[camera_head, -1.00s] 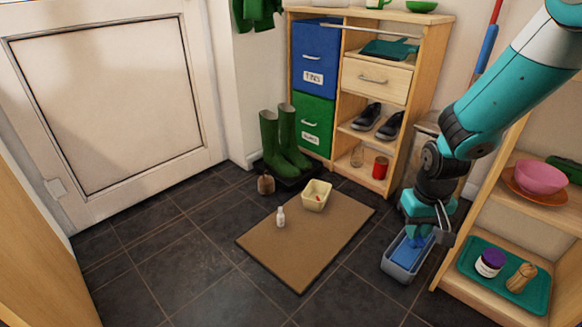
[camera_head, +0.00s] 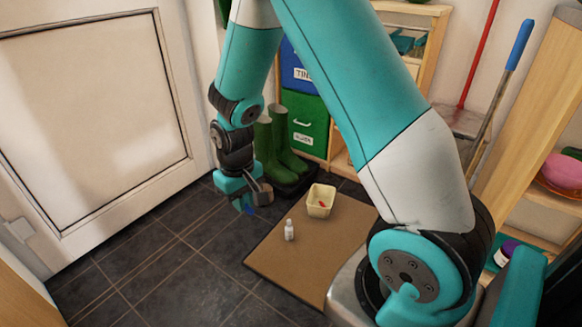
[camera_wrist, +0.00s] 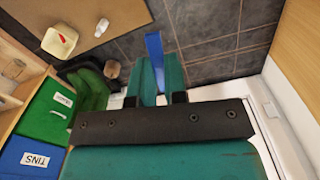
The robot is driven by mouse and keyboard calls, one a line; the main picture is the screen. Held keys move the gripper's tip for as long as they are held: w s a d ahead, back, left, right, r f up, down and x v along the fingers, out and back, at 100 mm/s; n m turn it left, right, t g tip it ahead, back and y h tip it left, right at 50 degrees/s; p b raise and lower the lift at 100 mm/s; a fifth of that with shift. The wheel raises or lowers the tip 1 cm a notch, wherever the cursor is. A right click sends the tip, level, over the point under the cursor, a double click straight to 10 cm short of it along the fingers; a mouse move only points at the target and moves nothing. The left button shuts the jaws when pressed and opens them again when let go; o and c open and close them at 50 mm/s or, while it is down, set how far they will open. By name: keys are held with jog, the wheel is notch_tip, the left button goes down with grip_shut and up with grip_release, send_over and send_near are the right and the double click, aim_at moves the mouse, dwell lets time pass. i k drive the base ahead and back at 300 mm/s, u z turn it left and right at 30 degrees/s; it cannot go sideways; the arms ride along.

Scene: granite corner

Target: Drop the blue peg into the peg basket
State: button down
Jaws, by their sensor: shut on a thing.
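A slim blue peg (camera_wrist: 154,48) is held between the two teal fingers of my gripper (camera_wrist: 160,80) in the wrist view and sticks out past their tips. In the head view my gripper (camera_head: 243,202) hangs left of the brown mat, pointing down, with a bit of the blue peg (camera_head: 249,211) showing below it. The cream basket (camera_head: 319,212) stands on the far part of the mat, to the right of my gripper, with a small red thing inside. The basket also shows at upper left in the wrist view (camera_wrist: 72,42).
A white bottle (camera_head: 289,230) stands on the mat (camera_head: 300,262) close to the basket. Green boots (camera_head: 287,150) stand on a dark tray behind. A brown pot (camera_wrist: 112,69) shows beside the boots in the wrist view. Dark floor tiles (camera_head: 150,270) lie clear at left.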

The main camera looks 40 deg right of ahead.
aim_at(329, 206)
jog(key=z, duration=0.05)
jog(key=i, duration=0.85)
jog(key=z, duration=1.15)
jog(key=i, duration=0.75)
jog(key=z, duration=0.7)
